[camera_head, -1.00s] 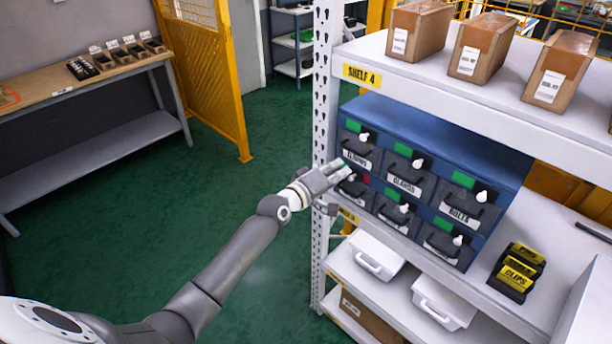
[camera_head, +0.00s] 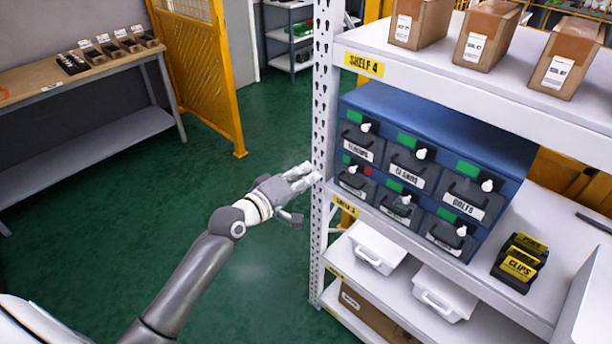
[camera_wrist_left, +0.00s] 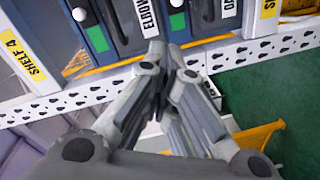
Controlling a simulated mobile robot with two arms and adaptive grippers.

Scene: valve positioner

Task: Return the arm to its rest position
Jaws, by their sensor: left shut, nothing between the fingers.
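My left arm (camera_head: 190,275) reaches in from the lower left in the head view. Its gripper (camera_head: 308,176) is in front of the white perforated shelf post, to the left of the blue drawer cabinet. In the left wrist view the fingers (camera_wrist_left: 167,60) are close together with nothing held between them. The blue drawer cabinet (camera_head: 430,125) stands on the shelf with all its visible drawers looking closed. My right gripper is not in view.
The perforated post (camera_head: 322,100) stands right by the gripper. White bins (camera_head: 375,248) sit on the lower shelf and cardboard boxes (camera_head: 487,40) on the upper one. A workbench (camera_head: 85,75) stands at the left. The green floor (camera_head: 110,190) between is clear.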

